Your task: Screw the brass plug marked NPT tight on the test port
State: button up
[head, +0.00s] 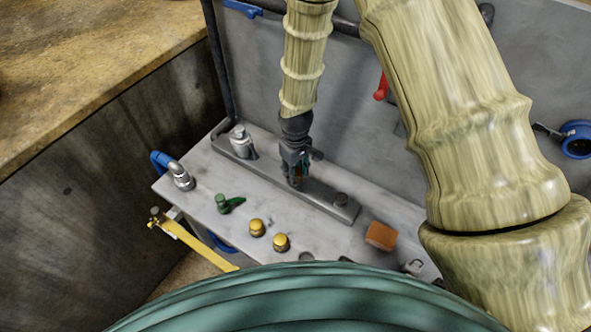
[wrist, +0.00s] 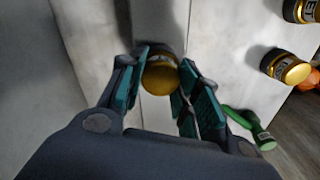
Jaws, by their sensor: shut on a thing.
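My gripper (head: 297,172) points down over the middle of the long grey metal bar (head: 322,203) on the bench. In the wrist view its teal-padded fingers (wrist: 164,85) are closed around a brass plug (wrist: 160,76), whose round gold end faces the camera. No marking is readable on this plug. The plug is over the bar; the test port beneath is hidden, and I cannot tell how far the plug is seated.
A green-handled piece (head: 228,204) lies left of the loose plugs. An orange block (head: 381,236) sits to the right. A metal fitting (head: 240,140) stands at the bar's left end, a short stub (head: 341,199) at its right. A grey panel with pipes rises behind.

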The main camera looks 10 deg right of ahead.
jog(key=shift+m, duration=0.9)
jog(key=o, duration=1.2)
jog(key=shift+c, duration=0.4)
